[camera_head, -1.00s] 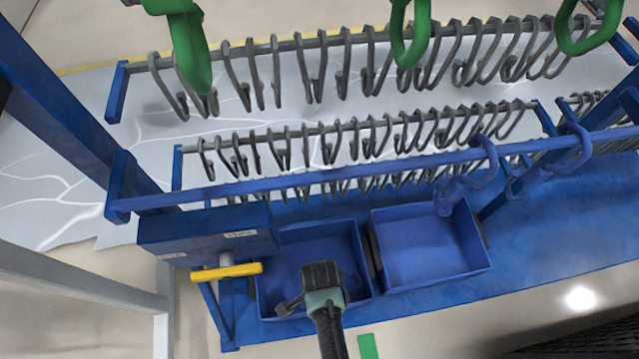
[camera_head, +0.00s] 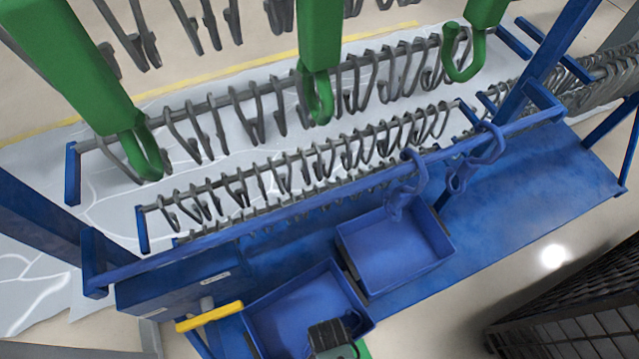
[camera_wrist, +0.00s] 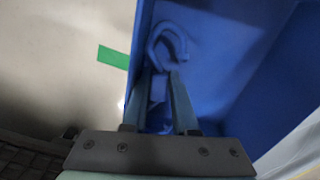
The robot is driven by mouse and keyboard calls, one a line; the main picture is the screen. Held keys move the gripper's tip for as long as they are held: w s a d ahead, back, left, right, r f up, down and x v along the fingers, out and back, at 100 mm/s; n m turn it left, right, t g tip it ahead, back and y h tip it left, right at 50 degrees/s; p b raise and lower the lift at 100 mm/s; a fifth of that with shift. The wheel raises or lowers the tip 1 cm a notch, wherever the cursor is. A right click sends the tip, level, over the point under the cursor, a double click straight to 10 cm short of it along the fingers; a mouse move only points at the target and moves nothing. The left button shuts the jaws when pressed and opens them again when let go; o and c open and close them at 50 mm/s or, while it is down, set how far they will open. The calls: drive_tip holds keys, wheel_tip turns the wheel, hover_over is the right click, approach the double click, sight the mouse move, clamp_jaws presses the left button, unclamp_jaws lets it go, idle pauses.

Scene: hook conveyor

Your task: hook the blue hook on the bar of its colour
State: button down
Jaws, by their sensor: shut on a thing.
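My gripper (camera_wrist: 163,85) is shut on a blue hook (camera_wrist: 168,45), whose curved end shows just past the fingertips in the wrist view. In the head view my gripper (camera_head: 332,338) is at the bottom edge, over the left blue bin, and the hook cannot be made out there. The blue bar (camera_head: 300,204) runs along the front of the rack, behind and above the bins. Two other blue hooks (camera_head: 403,187) (camera_head: 476,161) hang on its right part. Its left and middle stretch is bare.
The left blue bin (camera_head: 270,312) and right blue bin (camera_head: 390,285) stand on a blue shelf. A yellow handle (camera_head: 210,316) juts out left of them. Rows of grey hooks (camera_head: 270,110) hang behind the bar. Large green hooks (camera_head: 318,95) hang above. A dark crate (camera_head: 570,310) stands front right.

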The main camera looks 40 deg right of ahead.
drive_tip(key=shift+s+p, duration=0.85)
drive_tip(key=shift+s, duration=1.6)
drive_tip(key=shift+w, duration=0.1)
